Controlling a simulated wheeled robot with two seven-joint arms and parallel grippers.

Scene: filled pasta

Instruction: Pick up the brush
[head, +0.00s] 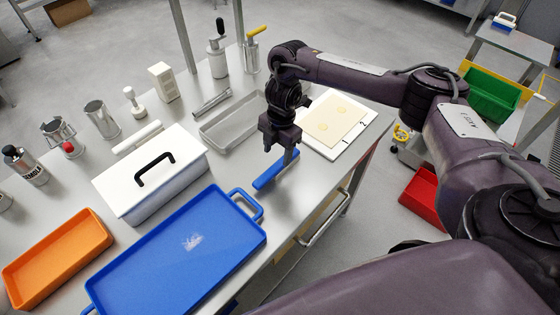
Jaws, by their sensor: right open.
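The brush is most likely the slim blue item (275,171) on the steel table, right of the blue tray; its bristles cannot be made out. My right gripper (287,157) points down directly over it, with the fingertips at or very close to its upper right part. The fingers are open, though the gap between them is hard to see from this angle. Whether they touch the blue item cannot be told. My left gripper is not in view.
A blue tray (180,255) fills the table front, with an orange tray (58,258) and a white lidded box (125,193) to its left. A white board (350,142) with a dough sheet (333,118) lies right.

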